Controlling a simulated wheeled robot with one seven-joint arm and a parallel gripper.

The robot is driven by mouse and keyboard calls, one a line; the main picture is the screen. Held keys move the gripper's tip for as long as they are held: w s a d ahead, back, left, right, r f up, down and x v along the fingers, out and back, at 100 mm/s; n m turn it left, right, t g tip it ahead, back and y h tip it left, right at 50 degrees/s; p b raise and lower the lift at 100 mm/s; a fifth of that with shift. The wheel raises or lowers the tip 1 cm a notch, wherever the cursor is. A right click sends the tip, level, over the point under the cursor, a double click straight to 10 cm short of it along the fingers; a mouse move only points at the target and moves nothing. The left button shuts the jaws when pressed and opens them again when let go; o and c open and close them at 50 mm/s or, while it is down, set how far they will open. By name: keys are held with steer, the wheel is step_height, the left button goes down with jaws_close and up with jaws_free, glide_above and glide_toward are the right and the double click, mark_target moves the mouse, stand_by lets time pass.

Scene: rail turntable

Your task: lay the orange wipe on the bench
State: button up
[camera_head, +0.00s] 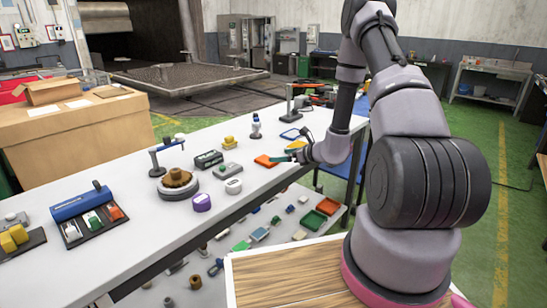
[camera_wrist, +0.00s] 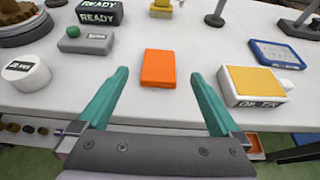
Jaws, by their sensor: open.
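The orange wipe (camera_wrist: 158,68) is a small flat rectangle lying on the white bench (camera_wrist: 135,100). In the wrist view it lies ahead of my gripper (camera_wrist: 158,95), centred between the two teal fingers. The fingers are open and hold nothing. In the head view the wipe (camera_head: 265,161) lies near the right part of the bench (camera_head: 130,225), just left of my gripper (camera_head: 287,155). My gripper is low over the bench near its front edge.
A yellow-topped box (camera_wrist: 255,84) stands close to the right finger. A blue-framed tray (camera_wrist: 283,54) lies behind it. A white round block (camera_wrist: 26,74) and a grey box with a green button (camera_wrist: 86,40) stand left. Bare bench surrounds the wipe.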

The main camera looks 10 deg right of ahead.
steer(key=s+a+r+n+g+y, duration=0.1)
steer(key=s+a+r+n+g, duration=0.15)
steer(key=s+r+n, duration=0.45)
steer(key=s+a+r+n+g+y, duration=0.1)
steer(key=s+a+r+n+g, duration=0.2)
steer(key=r, duration=0.7)
steer(key=s+a+r+n+g+y, duration=0.1)
steer(key=s+a+r+n, duration=0.3)
steer(key=r, duration=0.5)
steer(key=s+d+r+n+t+h, duration=0.1)
steer(key=s+d+r+n+h, duration=0.3)
steer(key=s, duration=0.5)
steer(key=s+d+r+n+t+h, duration=0.2)
steer(key=s+d+r+n+h, duration=0.2)
steer(key=s+d+r+n, duration=0.2)
steer(key=s+r, duration=0.2)
steer(key=s, duration=0.2)
steer(key=shift+n+h, duration=0.3)
steer(key=shift+h, duration=0.1)
